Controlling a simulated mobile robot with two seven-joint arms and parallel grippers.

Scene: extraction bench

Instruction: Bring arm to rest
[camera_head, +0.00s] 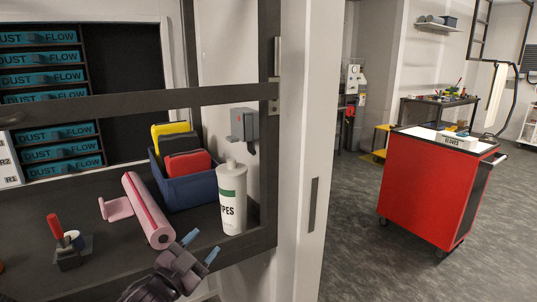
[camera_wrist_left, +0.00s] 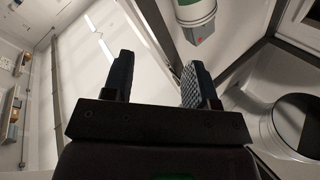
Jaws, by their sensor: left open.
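My left gripper (camera_head: 201,248) is at the lower middle of the head view, near the front edge of the dark bench (camera_head: 100,189). Its two fingers are apart with nothing between them. The left wrist view shows the same open gripper (camera_wrist_left: 156,80) from behind. A white wipes bottle with a green band (camera_head: 232,198) stands upright on the bench, just beyond and to the right of the gripper. Part of a white and green container (camera_wrist_left: 195,12) shows at the top of the wrist view. My right gripper is not in view.
A pink roll (camera_head: 147,210) lies left of the gripper. A blue bin (camera_head: 190,187) holds yellow, dark and red items. A small red-handled tool (camera_head: 56,228) stands at left. A dark frame post (camera_head: 268,130) borders the bench. A red cart (camera_head: 430,190) stands on open floor at right.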

